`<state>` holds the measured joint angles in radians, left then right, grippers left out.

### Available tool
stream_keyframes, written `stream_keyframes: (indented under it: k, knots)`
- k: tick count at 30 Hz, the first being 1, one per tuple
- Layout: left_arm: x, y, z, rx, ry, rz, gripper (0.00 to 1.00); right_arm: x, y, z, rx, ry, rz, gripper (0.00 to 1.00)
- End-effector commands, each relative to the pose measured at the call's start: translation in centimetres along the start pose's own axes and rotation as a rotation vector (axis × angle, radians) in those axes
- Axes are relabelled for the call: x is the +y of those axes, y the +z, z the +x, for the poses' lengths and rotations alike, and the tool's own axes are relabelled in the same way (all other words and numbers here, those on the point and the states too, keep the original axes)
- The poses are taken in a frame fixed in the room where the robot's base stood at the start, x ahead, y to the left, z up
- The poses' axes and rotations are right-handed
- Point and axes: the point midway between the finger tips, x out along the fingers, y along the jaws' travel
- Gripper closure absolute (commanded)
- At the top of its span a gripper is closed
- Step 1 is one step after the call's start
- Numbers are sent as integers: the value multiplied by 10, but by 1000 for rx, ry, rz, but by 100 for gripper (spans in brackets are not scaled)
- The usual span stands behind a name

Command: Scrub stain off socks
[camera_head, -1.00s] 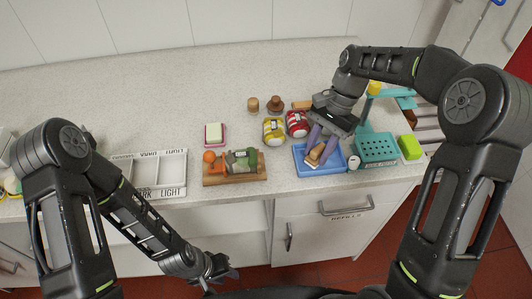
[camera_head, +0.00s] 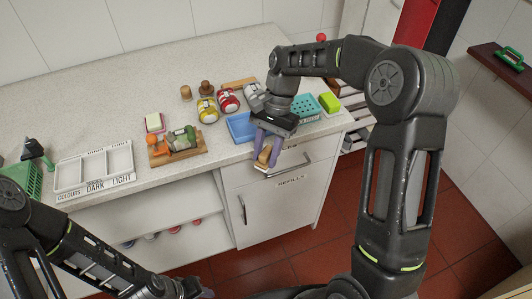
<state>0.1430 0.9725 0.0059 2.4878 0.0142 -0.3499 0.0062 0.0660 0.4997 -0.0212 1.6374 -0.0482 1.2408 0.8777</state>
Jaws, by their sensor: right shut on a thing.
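My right gripper (camera_head: 264,160) points down in front of the counter's front edge, above the floor and before the cabinet front. It is shut on a small tan block-like thing (camera_head: 265,154), perhaps a scrubbing brush; its fingers hide part of it. The blue tray (camera_head: 239,127) lies on the counter just behind that gripper, partly covered by it. My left gripper (camera_head: 190,291) is low at the bottom edge, away from the counter, and its jaws are unclear. I cannot make out any socks or stain, nor a washboard for certain.
A white sorting tray (camera_head: 95,168) marked COLOURS, DARK and LIGHT lies left. A wooden board (camera_head: 178,155) with orange and green things is mid-counter, near a soap dish (camera_head: 154,123).

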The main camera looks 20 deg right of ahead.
Motion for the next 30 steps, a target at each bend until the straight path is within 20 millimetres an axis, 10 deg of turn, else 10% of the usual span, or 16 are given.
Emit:
stream_keyframes:
  k: [30]
  knots:
    - [-4, -2, 16, 6, 6, 4, 68, 0, -7, 17, 0, 153, -371, 100]
